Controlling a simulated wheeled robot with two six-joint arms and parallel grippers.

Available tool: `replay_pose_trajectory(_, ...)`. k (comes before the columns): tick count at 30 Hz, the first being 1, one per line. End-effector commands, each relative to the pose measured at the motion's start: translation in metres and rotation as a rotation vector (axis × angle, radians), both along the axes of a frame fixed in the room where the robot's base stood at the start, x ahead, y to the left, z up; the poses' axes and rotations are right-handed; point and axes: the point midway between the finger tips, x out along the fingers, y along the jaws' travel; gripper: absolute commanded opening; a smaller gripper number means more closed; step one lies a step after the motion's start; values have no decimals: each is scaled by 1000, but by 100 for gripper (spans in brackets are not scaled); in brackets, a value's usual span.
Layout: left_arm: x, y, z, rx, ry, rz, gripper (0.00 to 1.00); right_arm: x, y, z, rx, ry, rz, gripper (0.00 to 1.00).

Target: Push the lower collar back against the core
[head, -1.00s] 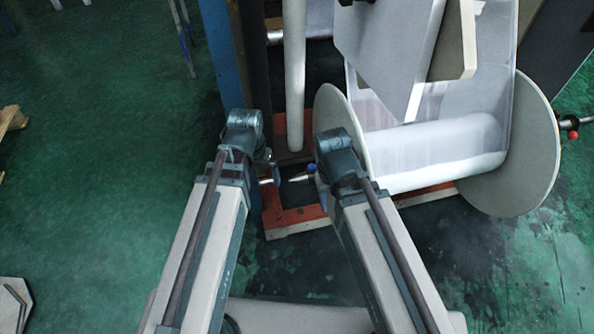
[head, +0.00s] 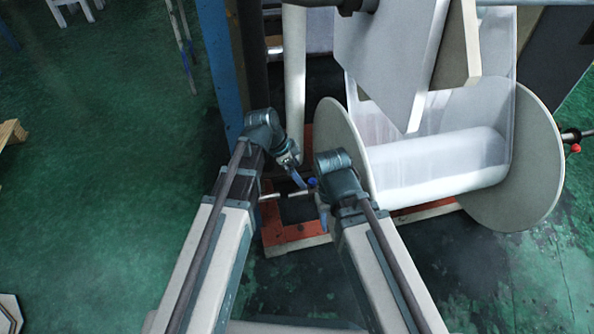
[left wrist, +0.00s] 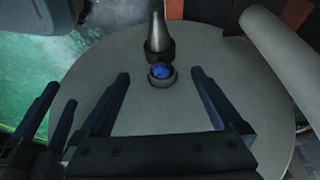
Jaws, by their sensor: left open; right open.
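In the left wrist view a dark collar (left wrist: 160,52) sits around a tapered metal shaft end, in front of a large grey disc (left wrist: 120,58). A blue knob (left wrist: 162,72) in a grey ring is beside it. In the head view the blue knob (head: 312,182) shows at the left of the white film roll (head: 440,165). My left gripper (left wrist: 160,82) is open and empty, its fingers on either side of the knob in the picture. In the head view the left gripper (head: 299,179) points toward the shaft. My right gripper (head: 323,215) is open, partly hidden by its wrist. The collar-to-core gap cannot be seen.
The roll has a second large disc (head: 520,165) at the right, with a red knob (head: 574,148) beyond it. A light vertical roller (head: 295,75) and a blue frame post (head: 220,60) stand behind my arms. The green floor at left is mostly clear.

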Motion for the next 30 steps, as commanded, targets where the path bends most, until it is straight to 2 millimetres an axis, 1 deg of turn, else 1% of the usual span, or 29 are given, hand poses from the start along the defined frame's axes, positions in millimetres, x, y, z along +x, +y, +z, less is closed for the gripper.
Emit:
replay_pose_trajectory(8,2,-7,-23,1,1,1,100,0,-1,-22,-3,-1,1,50)
replay_pose_trajectory(27,14,-41,-111,2,1,1,100,1,-1,-111,-5,-4,12,50)
replay_pose_trajectory(30,15,-45,-121,2,1,2,100,1,-1,-121,-4,-4,15,50)
